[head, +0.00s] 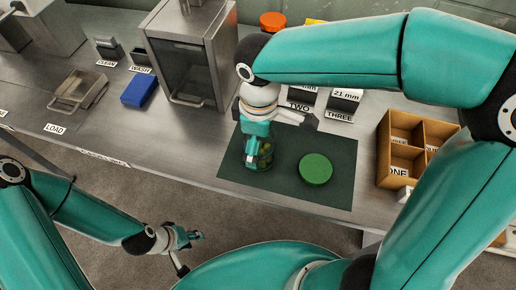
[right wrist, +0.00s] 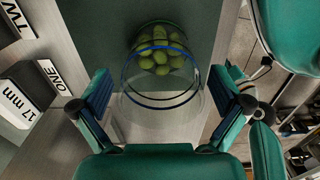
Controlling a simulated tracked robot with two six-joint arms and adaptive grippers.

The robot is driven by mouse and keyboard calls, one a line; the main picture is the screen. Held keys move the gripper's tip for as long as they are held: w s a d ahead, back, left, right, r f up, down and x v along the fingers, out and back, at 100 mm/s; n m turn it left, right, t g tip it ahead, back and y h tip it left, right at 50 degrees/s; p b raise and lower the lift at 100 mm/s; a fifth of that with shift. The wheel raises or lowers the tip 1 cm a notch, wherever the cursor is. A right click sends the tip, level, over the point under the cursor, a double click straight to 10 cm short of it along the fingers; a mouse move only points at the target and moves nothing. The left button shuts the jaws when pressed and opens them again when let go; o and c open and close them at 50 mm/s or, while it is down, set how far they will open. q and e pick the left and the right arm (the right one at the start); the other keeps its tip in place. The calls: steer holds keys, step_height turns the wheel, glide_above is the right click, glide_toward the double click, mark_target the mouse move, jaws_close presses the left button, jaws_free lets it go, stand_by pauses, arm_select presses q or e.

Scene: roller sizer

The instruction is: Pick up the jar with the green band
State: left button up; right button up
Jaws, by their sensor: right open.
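A clear glass jar (head: 264,161) with green round pieces inside stands on the dark green mat (head: 340,190). My right gripper (right wrist: 160,90) is open, with one finger on each side of the jar's near part. In the head view my right gripper (head: 257,138) is above the jar and partly hides it. My left gripper (head: 192,252) is open and empty, in front of the bench and away from the jar.
A round green lid-like disc (head: 315,168) lies on the mat right of the jar. A wooden divided box (head: 383,150) stands to the right. Labelled blocks (head: 343,102), a metal cabinet (head: 185,75) and a blue block (head: 139,90) stand behind.

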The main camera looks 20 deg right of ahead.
steer(key=c, duration=1.3)
steer(key=shift+r, duration=0.1)
